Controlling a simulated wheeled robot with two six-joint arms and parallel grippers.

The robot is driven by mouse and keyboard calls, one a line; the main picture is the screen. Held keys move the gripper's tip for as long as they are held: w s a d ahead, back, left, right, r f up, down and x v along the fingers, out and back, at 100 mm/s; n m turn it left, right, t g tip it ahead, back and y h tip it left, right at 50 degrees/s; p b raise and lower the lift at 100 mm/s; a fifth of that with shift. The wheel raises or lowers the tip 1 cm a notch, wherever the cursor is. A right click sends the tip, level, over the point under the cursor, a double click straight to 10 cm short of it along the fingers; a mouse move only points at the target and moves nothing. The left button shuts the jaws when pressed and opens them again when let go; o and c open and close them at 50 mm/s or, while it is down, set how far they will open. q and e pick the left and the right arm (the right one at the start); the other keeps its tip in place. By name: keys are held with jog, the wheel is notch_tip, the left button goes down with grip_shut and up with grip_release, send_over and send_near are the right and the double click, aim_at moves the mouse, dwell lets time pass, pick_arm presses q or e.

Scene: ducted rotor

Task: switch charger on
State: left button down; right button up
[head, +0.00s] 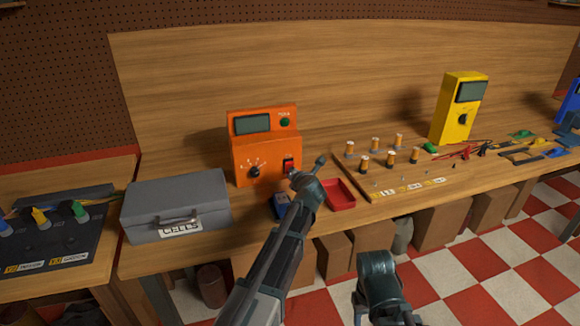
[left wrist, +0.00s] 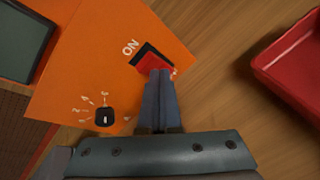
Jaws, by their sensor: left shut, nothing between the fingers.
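The orange charger (head: 265,152) stands on the workbench, with a grey display, a green button and a black dial on its front. Its red rocker switch (head: 288,166) is at the lower right of the front. In the left wrist view the red switch (left wrist: 153,62) sits in a black surround beside the word ON. My left gripper (head: 293,176) is shut and empty. In the left wrist view its fingertips (left wrist: 158,74) are at the switch and cover part of it; I cannot tell whether they touch. My right gripper (head: 372,262) hangs in front of the bench, its fingers unclear.
A red tray (head: 341,194) lies right of the charger, and a small blue object (head: 281,204) lies in front of it. A grey case (head: 176,204) labelled CELLS is to the left. A pegged board (head: 395,183) and a yellow meter (head: 459,108) stand farther right.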

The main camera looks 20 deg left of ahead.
pick_arm(q)
jog(key=shift+w+a+r, duration=0.2)
jog(key=shift+w, duration=0.15)
dwell(0.5)
jog(key=shift+s+f, duration=0.1)
dwell(0.3)
jog(key=shift+s+d+f, duration=0.3)
jog(key=shift+s+d, duration=0.15)
jog(key=shift+s, duration=0.15)
jog(key=shift+s+d+f+b, duration=0.35)
jog(key=shift+s+d+b, duration=0.1)
jog(key=shift+s, duration=0.2)
jog(key=shift+s+d+f+b, duration=0.4)
jog(key=shift+s, duration=0.2)
jog(key=shift+s+d+f+b, duration=0.35)
jog(key=shift+s+d+b, duration=0.1)
jog(key=shift+s, duration=0.2)
